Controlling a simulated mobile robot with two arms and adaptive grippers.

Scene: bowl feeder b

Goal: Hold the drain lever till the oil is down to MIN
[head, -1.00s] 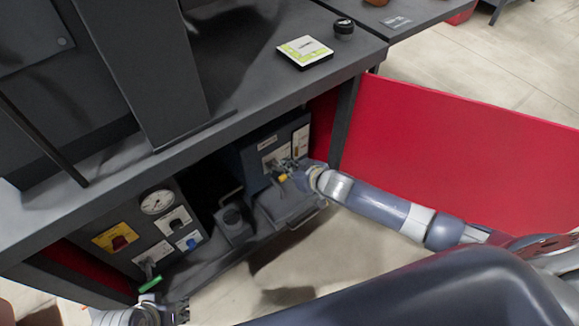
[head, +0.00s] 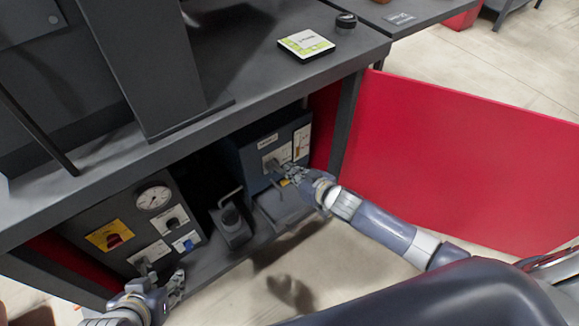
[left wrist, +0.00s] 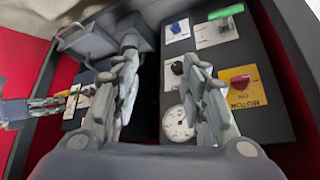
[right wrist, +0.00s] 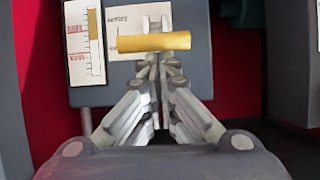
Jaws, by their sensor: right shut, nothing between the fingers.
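The drain lever's yellow handle (right wrist: 153,42) lies crosswise just beyond the fingertips of my right gripper (right wrist: 158,72), which is shut with nothing in it. Whether the tips touch the handle I cannot tell. In the head view my right gripper (head: 290,173) is at the blue-grey unit, with a bit of the yellow handle (head: 286,182) showing. The oil gauge (right wrist: 95,45) appears upside down in the right wrist view. Its golden column fills part of the scale near a red mark; the labels are too small to read. My left gripper (left wrist: 163,85) is open and empty.
A panel with a dial (head: 154,198), a red knob on a yellow plate (head: 109,236) and a blue switch (head: 185,242) stands left in the cabinet. A green handle (left wrist: 226,12) shows in the left wrist view. A red door panel (head: 450,150) stands at right.

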